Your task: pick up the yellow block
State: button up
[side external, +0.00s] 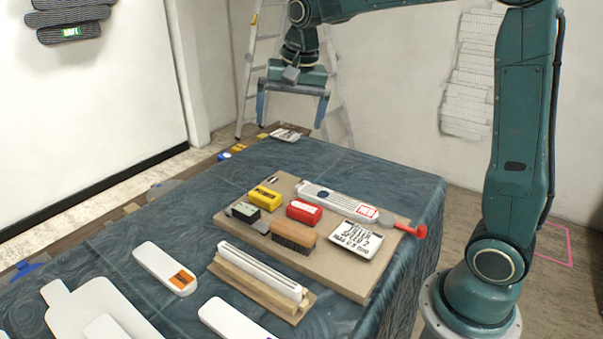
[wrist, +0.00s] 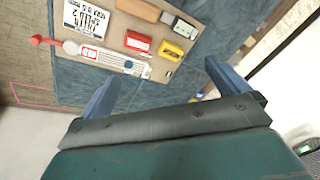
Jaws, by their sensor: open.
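The yellow block (side external: 265,197) lies on a tan board (side external: 352,283) on the table, between a dark block and a red block. It also shows in the wrist view (wrist: 171,50), near the board's edge. My gripper (side external: 293,126) is open and empty. It hangs high above the far end of the table, beyond the board and well apart from the yellow block. In the wrist view its two blue fingers (wrist: 158,85) are spread wide, with the yellow block beyond the gap between them.
A white label card (side external: 356,239) lies on the board. White trays occupy the near table. Blue cloth (side external: 330,162) behind the board is mostly clear.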

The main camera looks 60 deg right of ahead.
jog(key=w+d+f+m+g, duration=0.1)
jog(key=w+d+f+m, duration=0.35)
jog(key=w+f, duration=0.45)
jog(key=m+g, duration=0.2)
jog(key=m, duration=0.2)
send_over(265, 194)
notch_tip(265, 194, down, 9)
jog(key=shift+r, duration=0.15)
jog(key=shift+f, duration=4.3)
jog(key=shift+f, duration=0.1)
jog(key=shift+f, duration=2.5)
jog(key=shift+c, duration=0.4)
